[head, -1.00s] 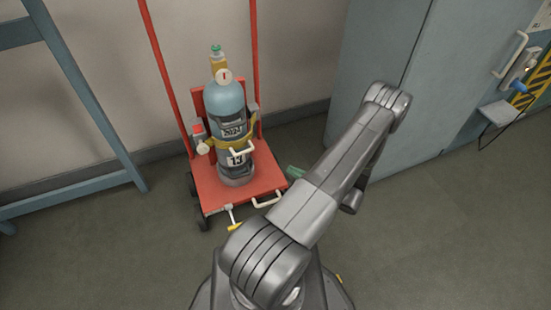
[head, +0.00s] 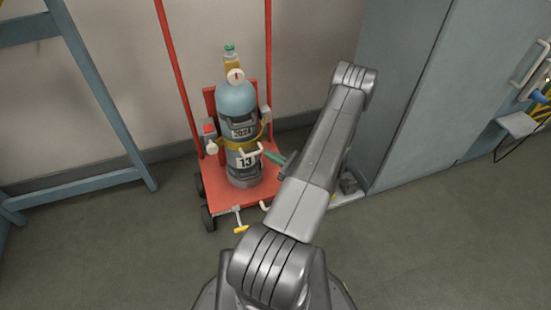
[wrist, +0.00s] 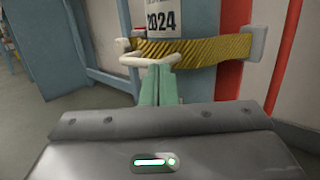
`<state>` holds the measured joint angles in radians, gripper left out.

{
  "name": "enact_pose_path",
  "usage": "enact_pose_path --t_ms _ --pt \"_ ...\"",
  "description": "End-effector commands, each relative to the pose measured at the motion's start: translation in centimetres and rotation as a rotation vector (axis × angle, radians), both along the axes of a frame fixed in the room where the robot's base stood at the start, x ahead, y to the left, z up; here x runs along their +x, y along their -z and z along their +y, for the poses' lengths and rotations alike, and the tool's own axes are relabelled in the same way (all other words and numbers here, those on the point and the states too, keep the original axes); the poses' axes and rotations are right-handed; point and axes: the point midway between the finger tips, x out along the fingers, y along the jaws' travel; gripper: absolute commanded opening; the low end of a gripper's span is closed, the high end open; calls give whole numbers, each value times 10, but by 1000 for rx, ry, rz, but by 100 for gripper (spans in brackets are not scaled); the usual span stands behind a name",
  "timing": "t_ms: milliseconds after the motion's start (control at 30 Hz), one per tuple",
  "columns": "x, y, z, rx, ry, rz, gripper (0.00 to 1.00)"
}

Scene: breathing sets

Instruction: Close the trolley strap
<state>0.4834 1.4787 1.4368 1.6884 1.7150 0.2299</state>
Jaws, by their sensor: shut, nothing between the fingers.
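A blue-grey gas cylinder (head: 237,103) marked 13 stands upright on the red trolley (head: 215,190). A yellow strap (head: 265,132) crosses the cylinder's front. In the wrist view the yellow-and-black striped strap (wrist: 205,48) runs from a pale bracket (wrist: 256,44) at right to a white handle (wrist: 135,60) at left. My gripper (head: 270,156) has green fingers and is shut and empty beside the cylinder. In the wrist view my gripper (wrist: 158,70) has its tips right at the white handle; I cannot tell whether they touch. A grey fitting with a red part (head: 208,130) sits at the trolley's left side.
A blue frame (head: 95,95) stands at left. A tall grey-blue cabinet (head: 410,90) stands close on the right of my arm. A yellow-tipped lever (head: 240,229) sticks out at the trolley's front. The floor at the front is open.

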Motion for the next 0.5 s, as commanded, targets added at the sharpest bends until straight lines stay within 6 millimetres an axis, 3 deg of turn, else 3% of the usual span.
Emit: enact_pose_path --t_ms 267,500 --pt "0 1 3 0 -1 0 0" --pt "-1 1 26 0 -2 0 0"
